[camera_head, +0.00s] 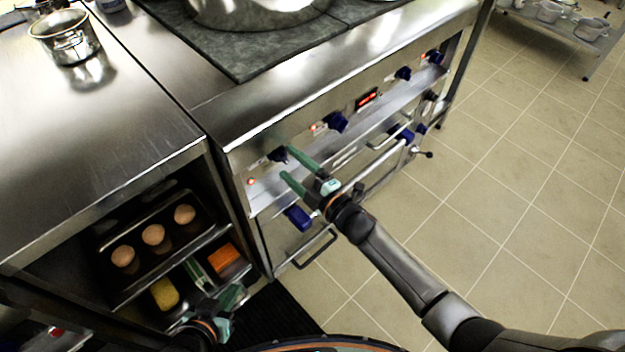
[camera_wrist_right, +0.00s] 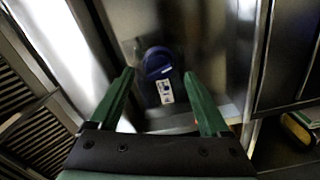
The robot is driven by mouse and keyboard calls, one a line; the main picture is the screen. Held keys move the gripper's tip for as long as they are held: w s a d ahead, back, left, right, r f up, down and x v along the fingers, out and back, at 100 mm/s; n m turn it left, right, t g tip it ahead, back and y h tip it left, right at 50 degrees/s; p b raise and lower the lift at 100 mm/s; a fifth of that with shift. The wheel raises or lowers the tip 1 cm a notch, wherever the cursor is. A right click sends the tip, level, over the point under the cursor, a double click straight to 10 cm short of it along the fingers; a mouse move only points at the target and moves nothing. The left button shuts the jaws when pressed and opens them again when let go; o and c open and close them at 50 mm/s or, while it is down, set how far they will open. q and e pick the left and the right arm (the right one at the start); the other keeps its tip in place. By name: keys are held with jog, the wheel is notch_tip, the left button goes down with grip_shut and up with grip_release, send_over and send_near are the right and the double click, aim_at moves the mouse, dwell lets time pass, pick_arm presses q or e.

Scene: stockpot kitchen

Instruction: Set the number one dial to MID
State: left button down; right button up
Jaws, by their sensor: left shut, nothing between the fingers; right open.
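A dark blue dial (camera_head: 277,155) sits at the left end of the stove's steel front panel. My right gripper (camera_head: 286,162) is open just in front of it, its green fingers pointing at the panel. In the right wrist view the blue dial (camera_wrist_right: 157,62) shows ahead, between the spread fingers and apart from them. A white label with small marks is on it, too small to read. More blue dials (camera_head: 336,122) (camera_head: 403,73) sit further right on the panel. No dial number is readable. My left gripper (camera_head: 232,298) is shut and empty, low in front of the shelves.
A dark blue handle or knob (camera_head: 298,217) sits below the panel, near bar handles. Open shelves at left hold a tray of eggs (camera_head: 153,234), a yellow sponge (camera_head: 165,293) and an orange item (camera_head: 222,257). A steel pot (camera_head: 66,38) stands on the counter.

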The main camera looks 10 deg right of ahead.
pick_arm(q)
jog(key=shift+d+r+p, duration=0.15)
jog(key=shift+r+p, duration=0.25)
jog(key=shift+p, duration=0.15)
pick_arm(e)
jog(key=v, duration=1)
pick_arm(q)
jog(key=shift+r, duration=0.1)
pick_arm(e)
jog(key=s+d+f+m+g+h, duration=0.3)
jog(key=s+f+m+h, duration=0.1)
jog(key=s+m, duration=0.45)
jog(key=s+d+f+m+g+h, duration=0.3)
jog(key=s+f+m, duration=0.1)
jog(key=s+m, duration=0.5)
pick_arm(q)
jog(key=s+a+r+p, duration=0.1)
jog(key=a+r+p, duration=0.2)
jog(key=r+p, duration=0.7)
jog(key=p, duration=0.3)
jog(key=shift+s+a+n+y, duration=0.3)
jog(key=shift+s+y, duration=0.05)
jog(key=shift+y, duration=0.05)
pick_arm(e)
jog(key=d+r+m+h, duration=0.1)
jog(key=d+r, duration=0.2)
jog(key=r, duration=0.6)
jog(key=shift+d+r+m+t, duration=0.25)
jog(key=shift+r+m+t, duration=0.1)
jog(key=shift+t, duration=0.05)
